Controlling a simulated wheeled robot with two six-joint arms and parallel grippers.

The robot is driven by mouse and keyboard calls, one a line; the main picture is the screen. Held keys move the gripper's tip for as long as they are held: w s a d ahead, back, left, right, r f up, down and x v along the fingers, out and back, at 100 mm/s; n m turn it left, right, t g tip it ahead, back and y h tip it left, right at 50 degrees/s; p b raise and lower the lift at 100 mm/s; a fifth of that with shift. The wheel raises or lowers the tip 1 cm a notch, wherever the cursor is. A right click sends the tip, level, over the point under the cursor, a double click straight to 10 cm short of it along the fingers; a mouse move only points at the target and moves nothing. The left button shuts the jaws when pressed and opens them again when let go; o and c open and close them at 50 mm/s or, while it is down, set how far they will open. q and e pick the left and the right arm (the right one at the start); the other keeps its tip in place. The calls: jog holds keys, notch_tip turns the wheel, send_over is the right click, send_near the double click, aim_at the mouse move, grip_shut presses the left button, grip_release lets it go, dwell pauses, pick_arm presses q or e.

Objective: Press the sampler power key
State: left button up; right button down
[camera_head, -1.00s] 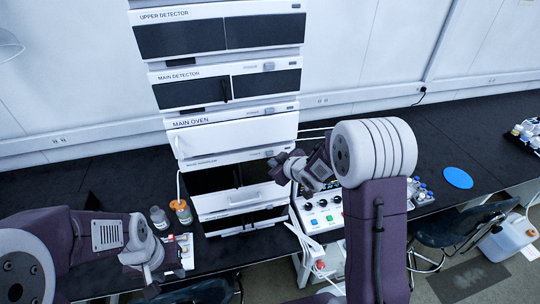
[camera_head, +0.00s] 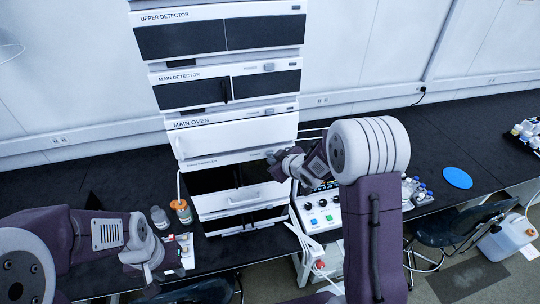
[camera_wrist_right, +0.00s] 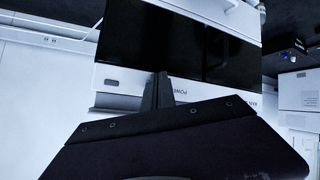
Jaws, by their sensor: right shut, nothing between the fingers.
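The main sampler (camera_head: 234,158) is the module just below the main oven in the stack; its white front strip also shows in the right wrist view (camera_wrist_right: 215,94), with a POWER label. My right gripper (camera_head: 272,160) is at the right part of this strip. In the right wrist view its fingers (camera_wrist_right: 159,80) are shut and empty, with the tips over the strip between the POWER label and a small grey pill-shaped mark. The power key is hidden behind the fingers, and I cannot tell whether they touch it. My left gripper (camera_head: 152,287) is low at the left; its jaws are unclear.
The main oven (camera_head: 232,137) and main detector (camera_head: 224,84) are above the sampler. Two bottles (camera_head: 181,211) stand left of the stack. A control box (camera_head: 321,215) with coloured buttons is at the right, below my right arm. A blue disc (camera_head: 458,178) lies on the dark bench.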

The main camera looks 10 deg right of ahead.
jog(key=shift+w, duration=0.3)
jog(key=shift+s, duration=0.15)
dwell(0.4)
jog(key=shift+s, duration=0.8)
jog(key=s+b, duration=0.2)
jog(key=s, duration=0.4)
jog(key=shift+d, duration=0.1)
jog(key=shift+f, duration=0.1)
